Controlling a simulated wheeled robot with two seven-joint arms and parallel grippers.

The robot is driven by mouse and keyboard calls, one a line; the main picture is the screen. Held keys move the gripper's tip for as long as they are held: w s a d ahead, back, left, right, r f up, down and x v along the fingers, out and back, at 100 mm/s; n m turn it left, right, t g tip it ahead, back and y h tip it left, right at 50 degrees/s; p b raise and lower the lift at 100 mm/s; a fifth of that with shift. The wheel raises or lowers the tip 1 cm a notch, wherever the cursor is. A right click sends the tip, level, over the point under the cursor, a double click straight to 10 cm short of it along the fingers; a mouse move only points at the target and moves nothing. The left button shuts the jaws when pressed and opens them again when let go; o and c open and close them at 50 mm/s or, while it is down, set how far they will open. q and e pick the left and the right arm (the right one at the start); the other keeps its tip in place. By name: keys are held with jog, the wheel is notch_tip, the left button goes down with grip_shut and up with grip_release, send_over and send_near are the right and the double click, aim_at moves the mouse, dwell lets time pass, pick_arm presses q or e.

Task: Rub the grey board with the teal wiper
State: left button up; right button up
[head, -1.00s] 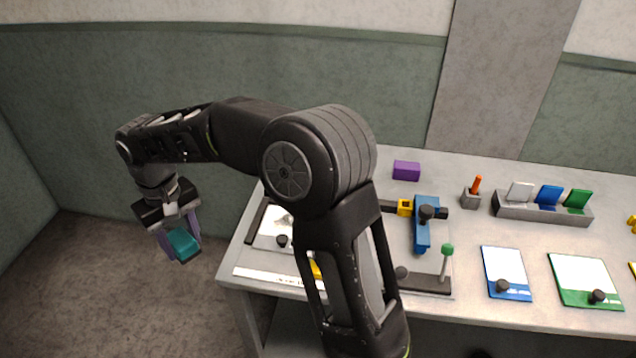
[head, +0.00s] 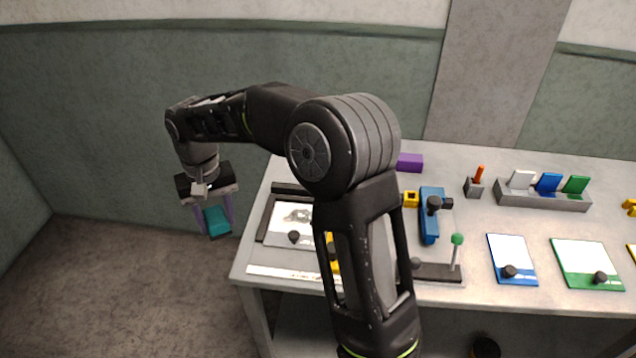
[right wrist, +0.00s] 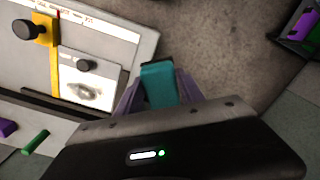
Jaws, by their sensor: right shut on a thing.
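The teal wiper (head: 217,220) is held in my right gripper (head: 214,226), which is shut on it. In the head view they hang left of the table's left edge, with floor behind them. In the right wrist view the wiper (right wrist: 158,84) sits between the purple fingers, apart from the table. A pale grey board (head: 275,236) with a dark grey smudge and a black knob lies at the table's left end; my right arm covers part of that area. It also shows in the right wrist view (right wrist: 106,78). My left gripper is not in view.
On the table (head: 470,280) stand a blue clamp-like fixture (head: 430,225), a green-knobbed lever (head: 457,240), a purple block (head: 409,162), and a rack (head: 540,199) of coloured plates. Blue (head: 512,258) and green (head: 585,262) framed boards lie right. Left of the table is open floor.

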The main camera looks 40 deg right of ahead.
jog(key=s+d+m+p, duration=0.2)
jog(key=s+d+m, duration=0.2)
jog(key=d+m, duration=0.4)
jog(key=s+d+f+m+p, duration=0.1)
jog(key=d+m, duration=0.6)
jog(key=d, duration=0.8)
jog(key=s+p, duration=0.1)
jog(key=s, duration=0.1)
jog(key=shift+s+m, duration=0.4)
